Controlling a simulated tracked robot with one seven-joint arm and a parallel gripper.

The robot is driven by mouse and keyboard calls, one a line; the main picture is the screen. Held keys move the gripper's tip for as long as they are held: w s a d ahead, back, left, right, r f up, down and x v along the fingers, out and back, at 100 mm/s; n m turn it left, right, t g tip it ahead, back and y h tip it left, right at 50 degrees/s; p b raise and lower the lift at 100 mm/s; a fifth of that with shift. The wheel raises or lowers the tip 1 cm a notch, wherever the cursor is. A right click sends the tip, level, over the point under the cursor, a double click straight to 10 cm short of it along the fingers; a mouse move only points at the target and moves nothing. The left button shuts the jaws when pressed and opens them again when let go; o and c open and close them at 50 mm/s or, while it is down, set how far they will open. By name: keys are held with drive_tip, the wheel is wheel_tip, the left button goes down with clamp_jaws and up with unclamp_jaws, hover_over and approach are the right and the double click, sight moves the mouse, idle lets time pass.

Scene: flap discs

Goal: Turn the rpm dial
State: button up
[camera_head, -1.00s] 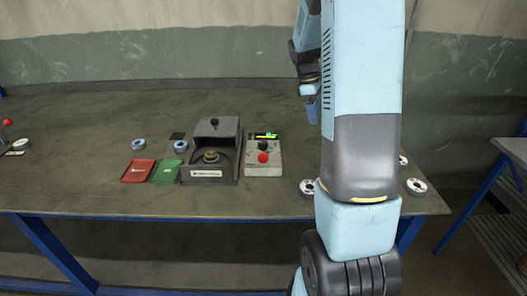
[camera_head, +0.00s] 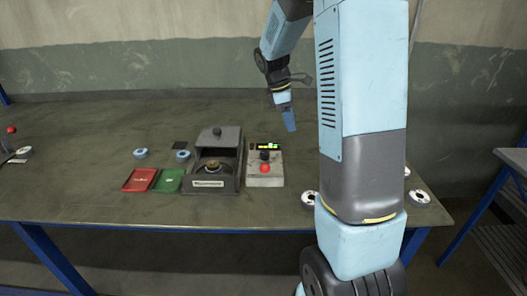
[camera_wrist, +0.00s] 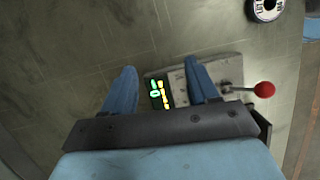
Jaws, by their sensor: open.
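The grey control box (camera_head: 264,180) stands on the workbench, with a lit display (camera_head: 265,147), a black dial (camera_head: 264,156) and a red ball knob (camera_head: 265,168) in front of it. My gripper (camera_head: 289,122) hangs in the air above the bench, behind and to the right of the box, apart from it. In the wrist view my open gripper (camera_wrist: 160,66) has nothing between its fingers. The display (camera_wrist: 158,95) shows between the fingers, and the red knob (camera_wrist: 264,89) lies right of the right finger. The dial seems hidden behind that finger.
A dark machine (camera_head: 212,184) with a raised hood stands close left of the box. Red (camera_head: 140,180) and green (camera_head: 169,180) trays lie left of it. Several discs lie about, one (camera_head: 310,198) right of the box.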

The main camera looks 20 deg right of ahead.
sight(264, 152)
drive_tip(key=s+a+r+n+t+h, duration=0.1)
drive_tip(key=a+r+n, duration=0.15)
drive_tip(key=a, duration=0.55)
drive_tip(key=s+a+r+n+t, duration=0.1)
drive_tip(key=a+n, duration=0.2)
drive_tip(key=a, duration=0.4)
drive_tip(key=x, duration=1.3)
drive_tip(key=shift+d+f, duration=0.2)
drive_tip(key=c, duration=1)
